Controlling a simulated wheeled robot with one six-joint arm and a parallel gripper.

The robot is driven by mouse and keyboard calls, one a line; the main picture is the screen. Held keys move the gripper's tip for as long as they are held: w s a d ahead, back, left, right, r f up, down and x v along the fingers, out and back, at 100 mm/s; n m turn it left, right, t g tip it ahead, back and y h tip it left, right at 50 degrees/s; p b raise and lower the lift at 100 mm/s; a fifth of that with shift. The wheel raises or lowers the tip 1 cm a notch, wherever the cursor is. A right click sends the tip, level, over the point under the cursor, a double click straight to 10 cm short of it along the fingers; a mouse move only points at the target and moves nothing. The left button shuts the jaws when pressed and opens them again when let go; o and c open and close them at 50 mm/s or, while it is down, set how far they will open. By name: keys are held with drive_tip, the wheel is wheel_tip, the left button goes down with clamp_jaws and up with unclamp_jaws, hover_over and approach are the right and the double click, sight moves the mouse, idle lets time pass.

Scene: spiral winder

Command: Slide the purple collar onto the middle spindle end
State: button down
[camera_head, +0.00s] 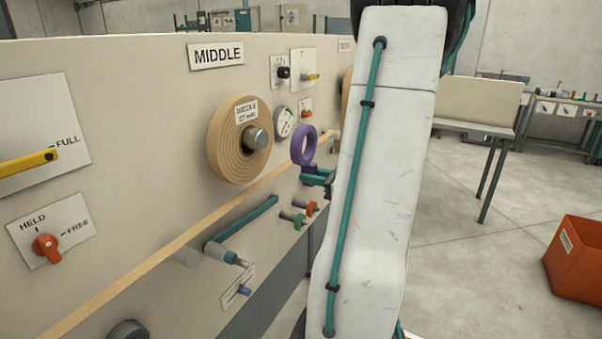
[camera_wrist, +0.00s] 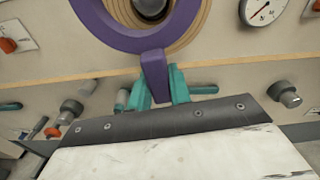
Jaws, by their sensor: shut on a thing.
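The purple collar (camera_head: 303,146) is a ring with a short tab, held upright by my gripper (camera_head: 318,176). In the wrist view the collar (camera_wrist: 128,37) stands in front of the coil, and its tab is between the teal fingers of my gripper (camera_wrist: 155,90). The middle spindle end (camera_head: 257,139) is a grey metal stub at the centre of the tan coil (camera_head: 225,150) under the MIDDLE sign. In the wrist view the spindle end (camera_wrist: 150,8) shows through the collar's opening, cut by the top edge. In the head view the collar is right of the spindle, apart from it.
A pressure gauge (camera_head: 284,121), switches and knobs sit on the panel (camera_head: 130,100) near the collar. A tan strip (camera_head: 190,235) runs slantwise below the coil. A teal lever (camera_head: 240,228) and green and orange valves stick out lower down. An orange bin (camera_head: 580,262) stands on the floor at right.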

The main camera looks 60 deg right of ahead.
approach(254, 165)
drive_tip(key=shift+w+a, duration=0.15)
drive_tip(key=shift+w, duration=1.45)
drive_tip(key=shift+w+a, duration=0.2)
drive_tip(key=shift+w, duration=1.4)
drive_tip(key=shift+w+f, duration=0.1)
drive_tip(key=shift+w, duration=0.1)
drive_tip(key=c, duration=0.7)
unclamp_jaws()
drive_tip(key=shift+s, duration=0.1)
drive_tip(key=shift+s+d, duration=0.15)
drive_tip(key=shift+s, duration=1.85)
drive_tip(key=shift+s+d, duration=0.1)
drive_tip(key=shift+s, duration=1.85)
